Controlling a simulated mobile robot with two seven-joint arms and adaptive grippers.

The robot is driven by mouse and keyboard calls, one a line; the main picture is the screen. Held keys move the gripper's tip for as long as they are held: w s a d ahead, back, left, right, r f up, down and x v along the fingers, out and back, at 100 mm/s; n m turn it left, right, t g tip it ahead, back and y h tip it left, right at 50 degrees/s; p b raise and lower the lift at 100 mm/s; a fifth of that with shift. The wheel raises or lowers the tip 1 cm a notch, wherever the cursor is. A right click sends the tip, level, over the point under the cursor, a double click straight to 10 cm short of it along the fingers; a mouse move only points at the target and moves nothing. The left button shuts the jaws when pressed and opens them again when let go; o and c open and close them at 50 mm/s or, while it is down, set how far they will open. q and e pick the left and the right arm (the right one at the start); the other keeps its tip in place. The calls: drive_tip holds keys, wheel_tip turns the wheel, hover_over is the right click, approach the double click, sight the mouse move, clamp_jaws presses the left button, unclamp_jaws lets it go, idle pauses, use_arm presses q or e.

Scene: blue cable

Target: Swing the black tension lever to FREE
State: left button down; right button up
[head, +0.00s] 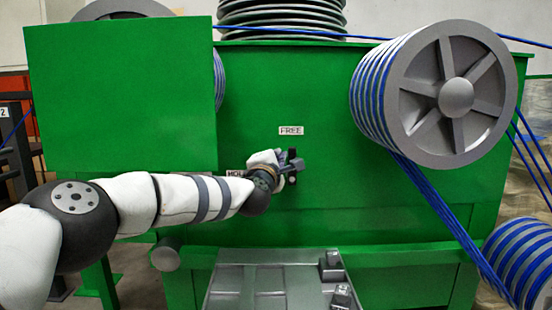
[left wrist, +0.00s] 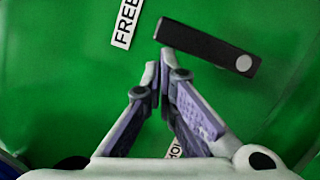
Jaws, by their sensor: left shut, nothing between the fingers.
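The black tension lever (left wrist: 203,45) is on the green machine face, with a round grey pivot at its right end in the left wrist view. Its free end points toward the FREE label (left wrist: 127,22); in the head view this label (head: 291,130) sits above the lever. My left gripper (left wrist: 158,76) is shut and empty, its fingertips just beside the lever's free end; I cannot tell whether they touch. In the head view my left gripper (head: 284,167) covers much of the lever. The HOLD label (head: 237,173) is partly hidden by my arm. My right gripper is not in view.
A grey spoked pulley (head: 457,95) wound with blue cable juts out at the upper right. A green box (head: 120,95) juts out at the left, above my arm. A grey tray (head: 272,280) lies below. A blue-wound drum (head: 522,262) is at the lower right.

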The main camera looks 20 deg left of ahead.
use_arm(q)
drive_tip(key=s+f, duration=0.1)
drive_tip(key=s, duration=1.1)
drive_tip(key=shift+d, duration=0.25)
